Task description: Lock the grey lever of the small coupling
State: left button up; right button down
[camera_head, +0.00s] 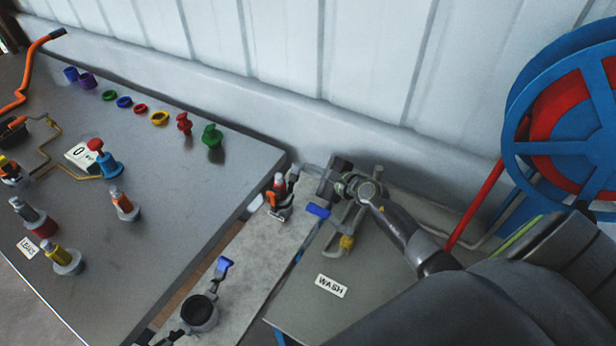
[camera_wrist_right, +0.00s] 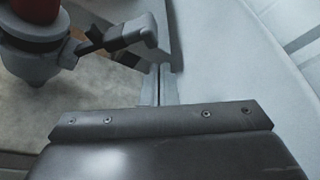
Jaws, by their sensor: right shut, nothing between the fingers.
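The small coupling (camera_head: 278,199) stands on the pale grey slab near the middle, with a red and orange top. It also shows in the right wrist view as a grey body with a red top (camera_wrist_right: 38,10). Its grey lever (camera_wrist_right: 128,37) sticks out from the body towards my fingers. My right gripper (camera_head: 303,170) is just to the right of the coupling in the head view, shut and empty. In the right wrist view its fingertips (camera_wrist_right: 160,75) are close beside the lever's end; I cannot tell whether they touch. My left gripper is out of view.
A black-topped coupling with a blue lever (camera_head: 222,268) stands nearer on the slab. The dark table (camera_head: 170,225) at left carries coloured caps and fittings. A WASH label (camera_head: 331,286) marks the right panel. A blue reel (camera_head: 560,130) stands at right; the wall is behind.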

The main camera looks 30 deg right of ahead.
jog(key=shift+d+f, duration=0.4)
jog(key=shift+f, duration=0.05)
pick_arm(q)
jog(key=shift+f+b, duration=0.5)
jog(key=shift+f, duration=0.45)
pick_arm(e)
jog(key=v, duration=0.9)
jog(key=shift+s+a, duration=0.25)
jog(key=shift+s, duration=0.2)
